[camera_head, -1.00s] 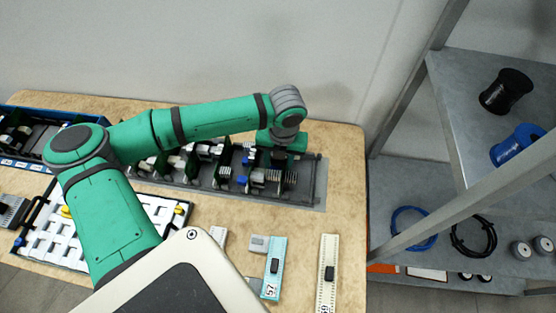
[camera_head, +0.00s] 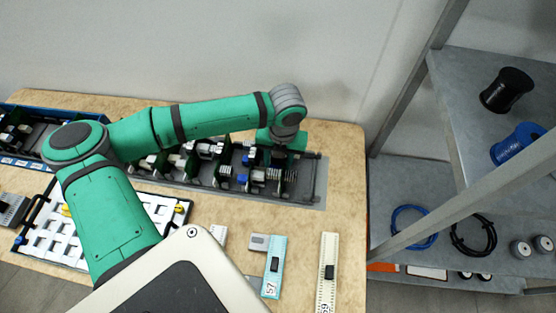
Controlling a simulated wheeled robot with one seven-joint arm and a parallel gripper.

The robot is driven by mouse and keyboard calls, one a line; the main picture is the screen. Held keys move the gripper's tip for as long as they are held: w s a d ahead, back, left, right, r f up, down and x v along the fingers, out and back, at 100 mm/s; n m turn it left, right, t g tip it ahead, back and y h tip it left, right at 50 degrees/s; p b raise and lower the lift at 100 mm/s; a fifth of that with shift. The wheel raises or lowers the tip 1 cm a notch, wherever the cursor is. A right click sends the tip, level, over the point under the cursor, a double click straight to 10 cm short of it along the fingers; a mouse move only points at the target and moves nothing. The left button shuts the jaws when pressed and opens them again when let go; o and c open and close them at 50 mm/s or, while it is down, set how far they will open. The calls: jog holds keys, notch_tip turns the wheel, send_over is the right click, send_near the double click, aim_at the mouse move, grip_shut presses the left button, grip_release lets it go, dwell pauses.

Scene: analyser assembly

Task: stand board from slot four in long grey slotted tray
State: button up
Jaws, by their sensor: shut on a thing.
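The long grey slotted tray (camera_head: 314,187) lies at the back right of the table. Several dark green boards with white, grey and blue parts stand in it. My gripper (camera_head: 283,157) points down over the right part of this tray, mostly hidden by my wrist. It is shut on a green board (camera_head: 290,183) with grey finned parts, close to or inside the tray. The board's lower edge and its slot are hidden, so I cannot tell whether it is seated. The tray's right end is empty.
A blue-edged tray (camera_head: 58,104) with boards stands at the back left. A white pocketed tray (camera_head: 60,246) lies at the front left, partly under my arm. Light-blue (camera_head: 274,278) and cream (camera_head: 328,285) labelled strips lie in front. A metal shelf (camera_head: 410,180) stands at right.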

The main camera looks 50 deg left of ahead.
jog(key=shift+f, duration=0.2)
jog(key=shift+w+f, duration=0.1)
jog(key=shift+f, duration=0.6)
jog(key=shift+s, duration=0.25)
dwell(0.5)
jog(key=shift+s+f, duration=0.1)
jog(key=shift+f, duration=0.15)
jog(key=o, duration=1.5)
jog(key=shift+a, duration=0.1)
jog(key=c, duration=0.3)
jog(key=shift+a, duration=0.1)
jog(key=shift+o, duration=0.2)
jog(key=shift+r, duration=0.2)
jog(key=shift+o, duration=0.2)
